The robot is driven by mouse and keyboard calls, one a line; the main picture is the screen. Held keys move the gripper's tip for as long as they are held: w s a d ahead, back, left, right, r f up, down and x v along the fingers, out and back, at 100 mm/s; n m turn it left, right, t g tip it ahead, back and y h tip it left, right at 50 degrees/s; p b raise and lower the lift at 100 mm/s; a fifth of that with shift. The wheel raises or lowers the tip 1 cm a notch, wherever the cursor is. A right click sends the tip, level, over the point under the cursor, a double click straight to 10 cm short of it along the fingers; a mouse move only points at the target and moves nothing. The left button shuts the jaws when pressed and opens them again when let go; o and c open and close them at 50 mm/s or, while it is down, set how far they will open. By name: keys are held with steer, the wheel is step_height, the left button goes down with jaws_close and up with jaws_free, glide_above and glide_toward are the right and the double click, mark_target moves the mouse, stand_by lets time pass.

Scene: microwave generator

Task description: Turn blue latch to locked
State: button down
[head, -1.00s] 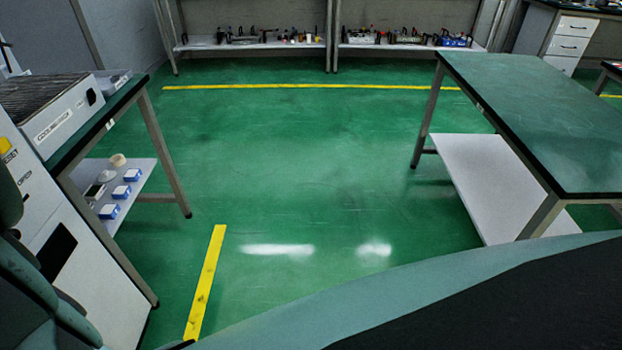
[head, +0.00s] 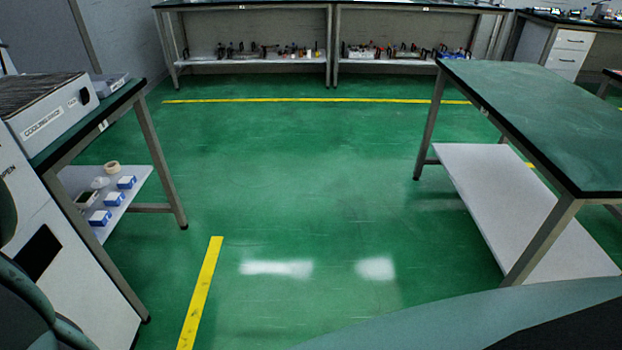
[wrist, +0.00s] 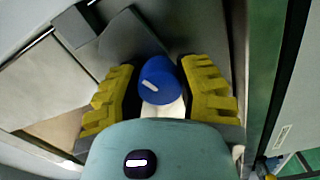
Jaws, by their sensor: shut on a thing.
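The blue latch (wrist: 158,82) shows in the wrist view as a round blue knob with a white mark. The lower part of the latch is hidden by my gripper body. Neither the latch nor my gripper shows in the head view.
A white cabinet (head: 75,275) stands at the left beside a bench with a cooling unit (head: 45,105) on top. A green-topped table (head: 540,110) stands at the right. The green floor (head: 300,190) between them is clear.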

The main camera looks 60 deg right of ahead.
steer(key=shift+f+n+b, duration=0.15)
steer(key=shift+n+b, duration=0.15)
steer(key=shift+n, duration=0.4)
steer(key=c, duration=0.5)
jaws_free()
steer(key=v, duration=1.2)
steer(key=shift+w, duration=0.1)
